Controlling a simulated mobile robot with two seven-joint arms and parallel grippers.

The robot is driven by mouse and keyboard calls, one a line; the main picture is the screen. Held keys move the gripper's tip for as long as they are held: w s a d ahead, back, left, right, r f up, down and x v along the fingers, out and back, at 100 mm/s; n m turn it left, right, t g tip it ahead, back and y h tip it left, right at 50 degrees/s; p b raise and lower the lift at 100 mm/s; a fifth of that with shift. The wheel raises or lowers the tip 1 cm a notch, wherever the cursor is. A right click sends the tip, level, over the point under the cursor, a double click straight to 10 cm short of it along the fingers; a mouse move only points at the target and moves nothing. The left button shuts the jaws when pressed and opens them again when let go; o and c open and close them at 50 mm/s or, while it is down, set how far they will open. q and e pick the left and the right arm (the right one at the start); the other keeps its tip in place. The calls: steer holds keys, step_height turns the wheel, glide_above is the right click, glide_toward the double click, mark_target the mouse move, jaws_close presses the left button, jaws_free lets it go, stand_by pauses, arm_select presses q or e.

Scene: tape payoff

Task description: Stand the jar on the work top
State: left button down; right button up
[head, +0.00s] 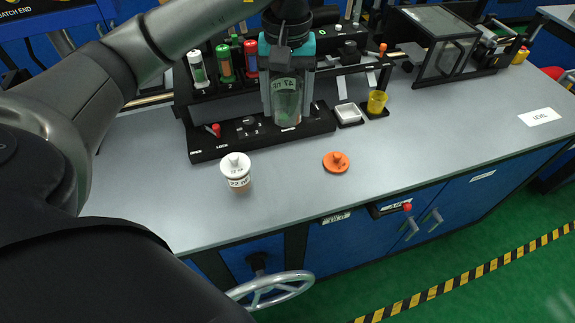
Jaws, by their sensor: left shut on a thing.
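The clear jar (287,103), with a printed label on its upper part, is upright at the black rig in the middle of the work top (430,130). My left gripper (286,78) reaches in from the upper left and points down. Its grey and teal fingers are on both sides of the jar, shut on it. The jar's bottom is close to the rig's black base; I cannot tell whether it touches. The jar's top is hidden by the gripper. An orange lid with a knob (336,163) lies on the work top in front. My right gripper is not in view.
The black rig base (215,145) carries a red-knobbed lever. A white square dish (348,114) and a yellow cup (377,102) sit right of the jar. A glass-sided box (440,50) stands behind. The right work top is mostly clear.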

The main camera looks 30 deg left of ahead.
mark_target(287, 174)
arm_select(q)
step_height(287, 174, down, 17)
steer(key=shift+f+b, duration=0.2)
steer(key=shift+b, duration=0.65)
steer(key=shift+f, duration=0.15)
jaws_free()
step_height(287, 174, up, 12)
steer(key=p, duration=0.1)
